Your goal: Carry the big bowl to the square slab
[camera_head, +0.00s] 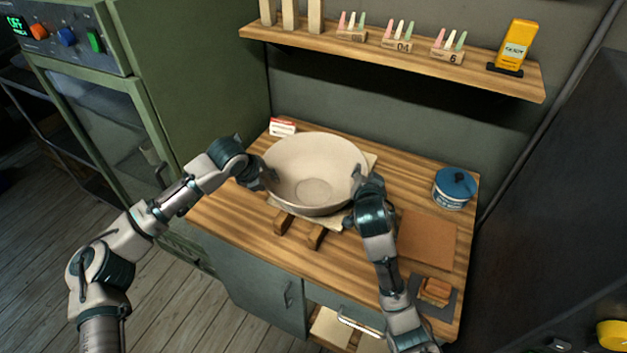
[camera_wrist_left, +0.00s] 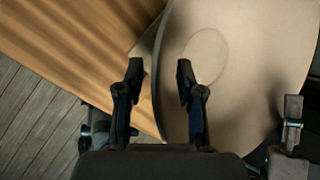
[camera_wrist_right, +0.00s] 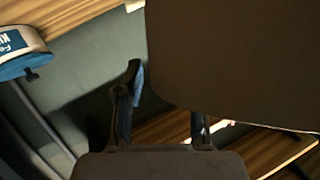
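The big bowl (camera_head: 312,168) is wide, pale and empty. It appears to rest upright on a cream square sheet (camera_head: 330,221) at the middle of the worktop. A brown square slab (camera_head: 428,238) lies flat and bare to its right. My left gripper (camera_head: 266,177) is at the bowl's left rim. In the left wrist view its fingers (camera_wrist_left: 159,72) are apart, with the rim (camera_wrist_left: 157,85) between them. My right gripper (camera_head: 358,183) is at the right rim. In the right wrist view its fingers are apart and the bowl wall (camera_wrist_right: 230,60) partly hides one.
A blue-lidded tub (camera_head: 454,188) stands behind the slab. A small wooden block (camera_head: 435,291) on a dark pad lies in front of it. Two wooden bars (camera_head: 300,229) jut out in front of the bowl. A small red-white box (camera_head: 282,127) is behind it. A shelf (camera_head: 400,60) hangs above.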

